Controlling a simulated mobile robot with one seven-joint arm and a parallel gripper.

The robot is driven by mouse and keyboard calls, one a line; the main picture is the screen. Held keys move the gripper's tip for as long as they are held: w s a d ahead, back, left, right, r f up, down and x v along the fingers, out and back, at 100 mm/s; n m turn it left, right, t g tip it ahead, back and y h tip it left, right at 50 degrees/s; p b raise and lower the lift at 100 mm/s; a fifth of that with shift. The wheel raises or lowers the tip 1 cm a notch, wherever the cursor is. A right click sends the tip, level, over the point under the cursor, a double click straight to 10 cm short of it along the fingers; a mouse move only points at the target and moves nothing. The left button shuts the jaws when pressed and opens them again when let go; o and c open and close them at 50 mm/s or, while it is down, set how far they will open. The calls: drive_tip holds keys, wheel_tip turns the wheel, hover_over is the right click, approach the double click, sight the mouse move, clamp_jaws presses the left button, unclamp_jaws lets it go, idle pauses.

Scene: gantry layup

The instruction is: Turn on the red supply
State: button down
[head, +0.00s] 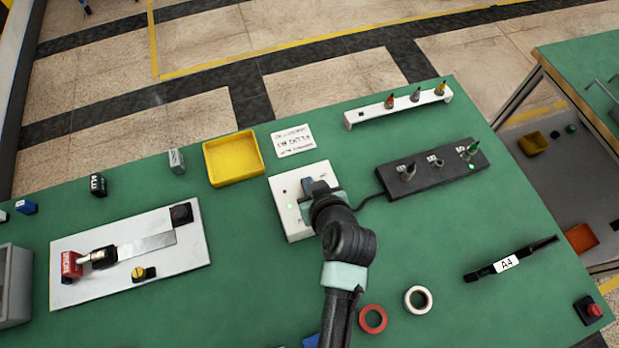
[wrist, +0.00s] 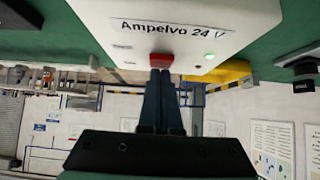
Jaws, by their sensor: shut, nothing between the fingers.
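A white supply box (head: 285,207) lies on the green table, partly hidden by my gripper (head: 316,188) and arm. In the wrist view the box (wrist: 255,22) bears the label "Ampelvo 24 V" and a red switch (wrist: 174,62). A green light (wrist: 209,56) on its face is lit. My gripper (wrist: 160,73) is shut and empty, with its fingertips at the red switch's edge. I cannot tell whether they touch it or which way the switch is tipped. The head view hides the switch behind my gripper.
A yellow tray (head: 233,159) and a white label card (head: 293,141) lie behind the box. A black strip (head: 433,171) with several upright tips is on the right, its cable running to the box. A white board (head: 75,285) with a red-tagged part is on the left.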

drive_tip(key=shift+w, duration=0.15)
drive_tip(key=shift+w+a+r, duration=0.1)
drive_tip(key=shift+w+a, duration=0.15)
drive_tip(key=shift+w, duration=0.4)
drive_tip(key=shift+r, duration=0.15)
drive_tip(key=shift+r+p, duration=0.25)
drive_tip(key=shift+p, duration=0.05)
drive_tip(key=r+p, duration=0.3)
drive_tip(key=r, duration=0.1)
drive_tip(key=shift+w+a, duration=0.1)
drive_tip(key=shift+w, duration=0.2)
drive_tip(key=v, duration=0.9)
drive_tip(key=shift+r+b, duration=0.3)
drive_tip(key=shift+r, duration=0.25)
drive_tip(key=shift+w, duration=0.2)
